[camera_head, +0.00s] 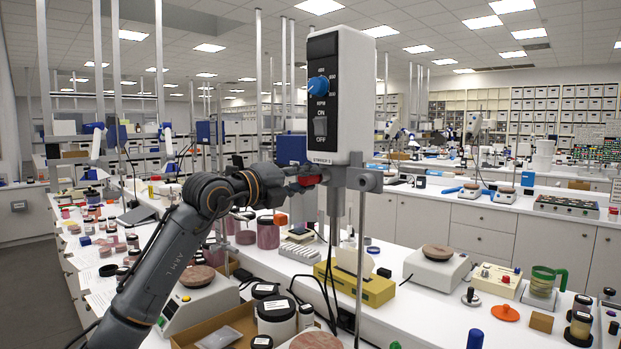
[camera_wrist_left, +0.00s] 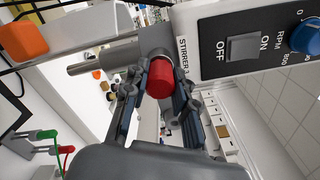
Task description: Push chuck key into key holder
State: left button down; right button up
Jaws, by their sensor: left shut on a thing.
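The overhead stirrer (camera_head: 341,95), a white box with a dark panel and blue knob, stands on a rod in the head view. My left gripper (camera_head: 308,179) is just below the stirrer body. It is shut on the chuck key (camera_wrist_left: 161,76), whose red handle end sits between the fingers in the wrist view. The red also shows at the fingertips in the head view (camera_head: 309,181). A grey metal cylinder (camera_wrist_left: 110,58) lies right behind the red handle, beside the stirrer housing. I cannot clearly make out the key holder, or whether the key's tip is in it. My right gripper is not in view.
Below the stirrer are a yellow tissue box (camera_head: 354,287), a white balance (camera_head: 436,268) and several dark-lidded jars (camera_head: 277,315). The stirrer's rod (camera_head: 362,260) and hanging cables stand close to my left gripper. The bench is crowded.

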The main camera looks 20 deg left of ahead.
aim_at(302, 179)
pick_arm(q)
jog(key=shift+s+a, duration=0.15)
jog(key=shift+s, duration=0.15)
jog(key=shift+s+a+b, duration=0.15)
jog(key=shift+s+b, duration=0.4)
jog(key=shift+b, duration=0.15)
dwell(0.3)
jog(key=shift+s+a+f+b, duration=0.1)
jog(key=shift+s+a+b, duration=0.1)
jog(key=shift+s+b, duration=0.25)
jog(key=shift+b+v, duration=0.85)
jog(key=shift+v, duration=1.15)
